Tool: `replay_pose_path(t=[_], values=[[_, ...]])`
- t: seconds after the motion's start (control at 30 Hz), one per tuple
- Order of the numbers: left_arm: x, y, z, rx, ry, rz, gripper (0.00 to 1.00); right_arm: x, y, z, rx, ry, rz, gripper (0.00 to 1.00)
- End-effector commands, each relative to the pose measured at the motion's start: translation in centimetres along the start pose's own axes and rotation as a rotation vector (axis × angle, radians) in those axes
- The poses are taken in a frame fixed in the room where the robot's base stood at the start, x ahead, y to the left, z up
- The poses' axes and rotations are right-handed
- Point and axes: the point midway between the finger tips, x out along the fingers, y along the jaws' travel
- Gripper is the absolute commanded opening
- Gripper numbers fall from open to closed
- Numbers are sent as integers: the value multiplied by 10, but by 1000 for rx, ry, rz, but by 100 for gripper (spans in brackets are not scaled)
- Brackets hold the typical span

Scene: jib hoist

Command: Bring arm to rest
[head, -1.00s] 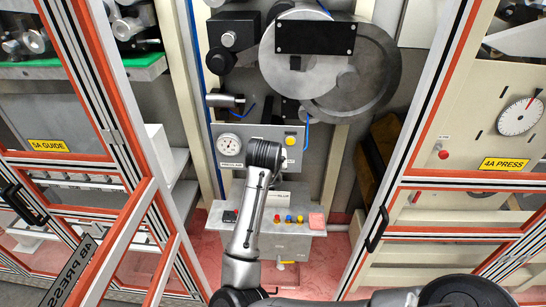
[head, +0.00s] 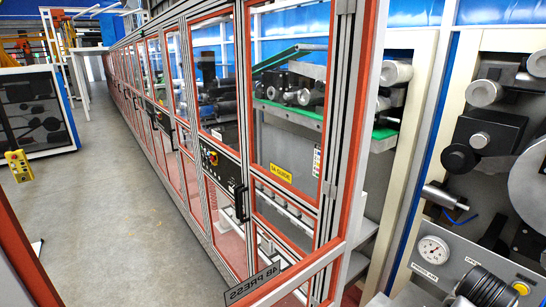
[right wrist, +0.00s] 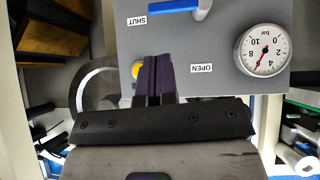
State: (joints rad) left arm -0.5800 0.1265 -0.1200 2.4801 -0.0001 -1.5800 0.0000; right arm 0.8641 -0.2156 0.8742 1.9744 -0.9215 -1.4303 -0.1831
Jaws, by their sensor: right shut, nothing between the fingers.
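My right gripper (right wrist: 158,80) shows in the right wrist view with its two dark fingers together and nothing between them. It is in front of a grey panel (right wrist: 215,85) with labels reading SHUT and OPEN; I cannot tell whether it touches. A blue handle (right wrist: 165,9) lies across the panel's edge near the SHUT label. A yellow knob is partly hidden beside the fingers. In the head view, a dark ribbed part of my arm (head: 487,287) shows at the bottom right, in front of the panel. My left gripper is not in view.
A pressure gauge (right wrist: 264,50) on the panel reads about 6 bar; it also shows in the head view (head: 433,250). An open red-framed door (head: 290,285) stands beside the machine. A long row of guarded cabinets borders a clear grey floor (head: 110,200). A yellow pendant (head: 18,165) hangs at left.

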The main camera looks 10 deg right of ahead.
Motion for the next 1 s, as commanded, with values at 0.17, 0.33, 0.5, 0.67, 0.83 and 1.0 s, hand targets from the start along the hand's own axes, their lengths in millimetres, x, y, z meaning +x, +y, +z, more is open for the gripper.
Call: replay_pose_path(t=[0.17, 0.33, 0.5, 0.67, 0.83, 1.0], values=[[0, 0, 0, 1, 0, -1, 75, -7, -16, -1, 115, -5, -147, 0], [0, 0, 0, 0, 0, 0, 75, -61, -44, -30, 183, 115, -384, 0], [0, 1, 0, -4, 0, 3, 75, -120, -64, -50, 160, 253, -564, 0], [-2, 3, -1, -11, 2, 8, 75, -161, -85, -29, 22, 351, -698, 0], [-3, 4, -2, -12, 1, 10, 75, -180, -106, 25, -176, 379, -789, 0], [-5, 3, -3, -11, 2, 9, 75, -182, -116, 115, -432, 334, -858, 0]])
